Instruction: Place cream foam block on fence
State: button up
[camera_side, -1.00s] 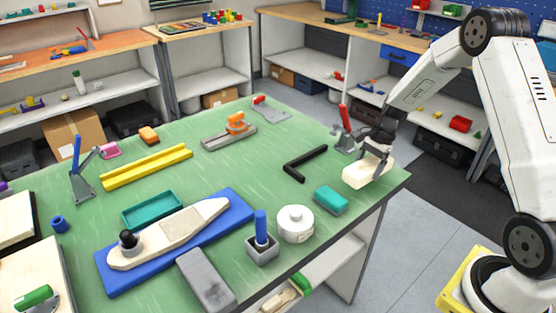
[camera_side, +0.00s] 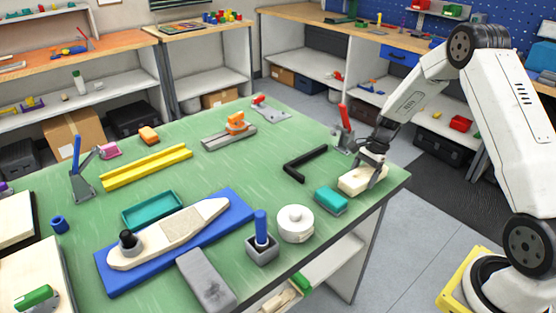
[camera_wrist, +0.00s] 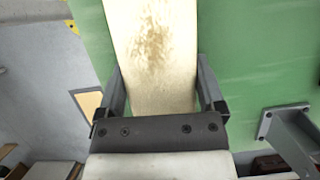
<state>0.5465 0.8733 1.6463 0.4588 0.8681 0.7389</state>
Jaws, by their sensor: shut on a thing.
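The cream foam block (camera_side: 362,181) is held in my gripper (camera_side: 374,176) low over the table's right corner. I cannot tell whether it touches the table. In the wrist view the block (camera_wrist: 150,45) lies between both fingers of the gripper (camera_wrist: 160,80), with brownish marks on its face, and runs out of the top of the frame. The black L-shaped fence (camera_side: 293,172) lies on the green table, left of the block and apart from it.
A teal block (camera_side: 331,200) sits just left of the held block. A red-handled clamp (camera_side: 345,130) stands behind it. A white round container (camera_side: 295,223) is nearer the front. The table edge is close at right.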

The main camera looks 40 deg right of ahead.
aim_at(369, 169)
jog(key=shift+f, duration=0.25)
jog(key=o, duration=1)
jog(key=shift+r, duration=0.2)
jog(key=shift+d+v, duration=0.2)
jog(key=shift+v, duration=3.6)
jog(key=shift+f, duration=0.1)
jog(key=shift+a, duration=0.4)
jog(key=s+a+r+n+h, duration=0.1)
jog(key=s+a+n, duration=0.3)
jog(key=a+n, duration=0.2)
jog(key=s+a+r+n+t+h, duration=0.1)
jog(key=s+a+r+n+h, duration=0.1)
jog(key=s+a+n, duration=0.3)
jog(key=s+a+r+n+t+h, duration=0.1)
jog(key=s+a+r+n, duration=0.1)
jog(key=s+a+n, duration=0.2)
jog(key=shift+s+a+n, duration=0.15)
jog(key=shift+a+n, duration=0.75)
jog(key=shift+a, duration=0.55)
jog(key=shift+s+a+n, duration=0.15)
jog(key=shift+a+n, duration=0.75)
jog(key=shift+a, duration=0.55)
